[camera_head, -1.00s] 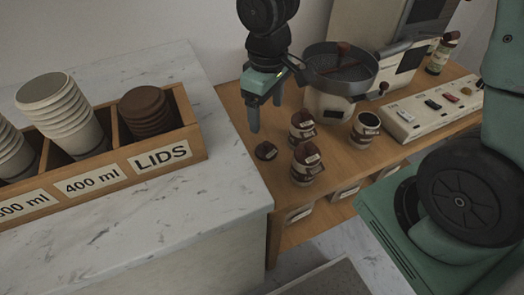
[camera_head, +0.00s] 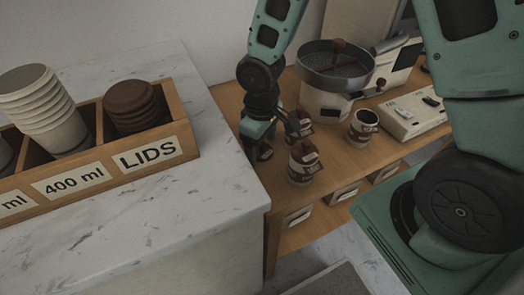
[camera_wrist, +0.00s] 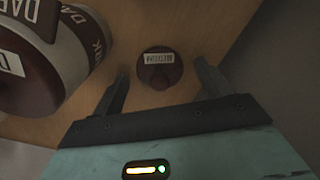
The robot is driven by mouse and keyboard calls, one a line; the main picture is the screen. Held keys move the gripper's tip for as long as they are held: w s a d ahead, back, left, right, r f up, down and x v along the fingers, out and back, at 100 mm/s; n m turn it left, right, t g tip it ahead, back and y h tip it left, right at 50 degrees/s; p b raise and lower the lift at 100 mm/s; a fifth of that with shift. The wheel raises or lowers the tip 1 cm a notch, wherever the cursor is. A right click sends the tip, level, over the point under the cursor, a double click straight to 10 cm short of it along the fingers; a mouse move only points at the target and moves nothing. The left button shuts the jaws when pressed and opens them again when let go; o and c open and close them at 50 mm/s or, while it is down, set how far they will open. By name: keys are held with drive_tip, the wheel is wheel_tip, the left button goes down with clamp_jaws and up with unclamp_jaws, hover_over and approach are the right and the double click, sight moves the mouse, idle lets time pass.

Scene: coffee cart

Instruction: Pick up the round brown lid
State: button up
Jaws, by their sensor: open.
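The round brown lid (camera_wrist: 160,72) lies flat on the wooden table and carries a small pale label. In the wrist view it sits between and just beyond my two fingertips. In the head view only part of the lid (camera_head: 266,152) shows, behind my gripper. My gripper (camera_head: 260,148) is open and empty, pointing down over the lid; its fingers also show in the wrist view (camera_wrist: 161,75). I cannot tell the exact height of the fingertips above the table.
Two lidded brown-and-white jars (camera_head: 304,164) stand close right of my gripper. An open jar (camera_head: 363,128) stands farther right, near a round metal pan (camera_head: 336,68). At left, a wooden box (camera_head: 150,158) marked LIDS holds cups and stacked brown lids (camera_head: 131,103) on the marble counter.

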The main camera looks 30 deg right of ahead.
drive_tip(key=c, duration=1.1)
drive_tip(key=shift+o, duration=0.2)
drive_tip(key=shift+r, duration=0.1)
